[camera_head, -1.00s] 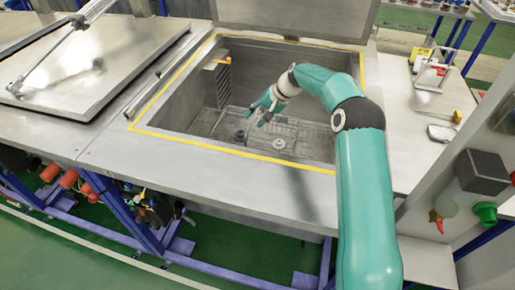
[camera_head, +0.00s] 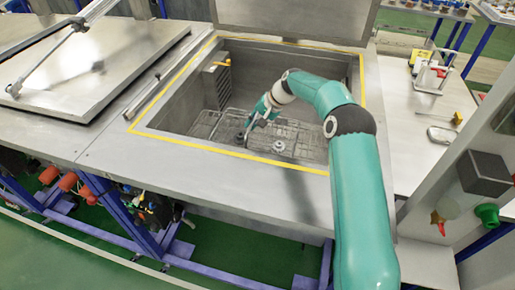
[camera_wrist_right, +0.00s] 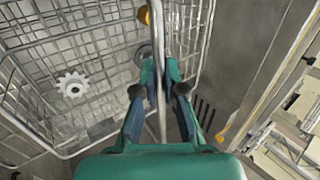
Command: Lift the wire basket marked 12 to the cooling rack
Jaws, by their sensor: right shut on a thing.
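The wire basket (camera_head: 312,138) is inside the open tank, low down near its floor. It also shows in the wrist view (camera_wrist_right: 85,42), with a pale gear (camera_wrist_right: 73,85) and a darker round part (camera_wrist_right: 143,55) in it. In the head view a dark part (camera_head: 240,137) and a grey gear (camera_head: 278,147) lie in it. My right gripper (camera_head: 250,125) reaches down into the tank. Its fingers (camera_wrist_right: 160,75) are shut on an upright-looking wire bar of the basket. No number 12 is legible. I cannot make out the cooling rack. My left gripper is not in view.
A raised lid (camera_head: 295,18) stands behind. A shut lid with a metal bar (camera_head: 100,70) lies left. The right counter (camera_head: 400,125) holds a few small items and has bare space.

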